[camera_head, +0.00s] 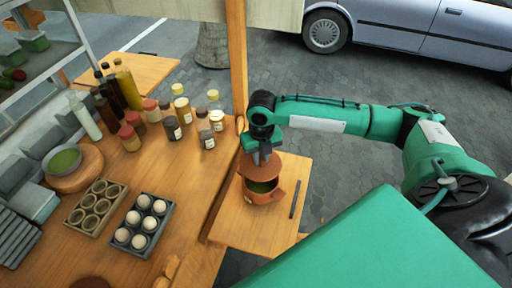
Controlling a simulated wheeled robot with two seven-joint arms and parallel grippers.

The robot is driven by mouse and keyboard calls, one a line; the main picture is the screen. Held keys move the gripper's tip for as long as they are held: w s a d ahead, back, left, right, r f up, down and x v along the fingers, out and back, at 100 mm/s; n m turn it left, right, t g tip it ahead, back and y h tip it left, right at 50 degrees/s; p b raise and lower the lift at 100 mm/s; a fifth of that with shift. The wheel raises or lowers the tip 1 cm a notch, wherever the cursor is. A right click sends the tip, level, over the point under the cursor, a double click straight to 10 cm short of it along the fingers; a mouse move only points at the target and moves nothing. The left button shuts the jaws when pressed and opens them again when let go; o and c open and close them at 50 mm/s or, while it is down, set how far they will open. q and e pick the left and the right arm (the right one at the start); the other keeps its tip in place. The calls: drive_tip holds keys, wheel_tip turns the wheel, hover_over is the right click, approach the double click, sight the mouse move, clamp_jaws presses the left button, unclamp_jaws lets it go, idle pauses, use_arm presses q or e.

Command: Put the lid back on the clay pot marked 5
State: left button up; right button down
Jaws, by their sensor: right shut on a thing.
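The brown clay pot (260,197) stands on a small wooden side table (240,234), with a handle on its right side and green contents showing inside. I cannot read any number on it. The brown clay lid (261,171) is held just above the back of the pot's opening, so the front of the opening stays uncovered. I cannot tell whether lid and rim touch. My right gripper (264,157) points down and is shut on the lid's top, which hides the knob. My left gripper is not in view.
A dark thin stick (295,199) lies on the side table, right of the pot. On the larger table to the left stand several jars (181,109), bottles (127,87), an egg tray (120,238) and a green-filled bowl (65,160). A wooden post (237,60) rises behind the pot.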

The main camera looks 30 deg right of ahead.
drive_tip(key=shift+s+d+f, duration=0.1)
drive_tip(key=shift+f, duration=0.05)
wheel_tip(320, 180, down, 4)
drive_tip(key=b, duration=0.5)
drive_tip(key=shift+f, duration=1.15)
drive_tip(key=shift+r+p, duration=0.1)
drive_tip(key=shift+p, duration=0.7)
idle(0.4)
drive_tip(key=shift+f+p, duration=0.2)
drive_tip(key=shift+p, duration=0.25)
idle(0.8)
drive_tip(key=shift+p, duration=0.45)
idle(0.4)
idle(0.4)
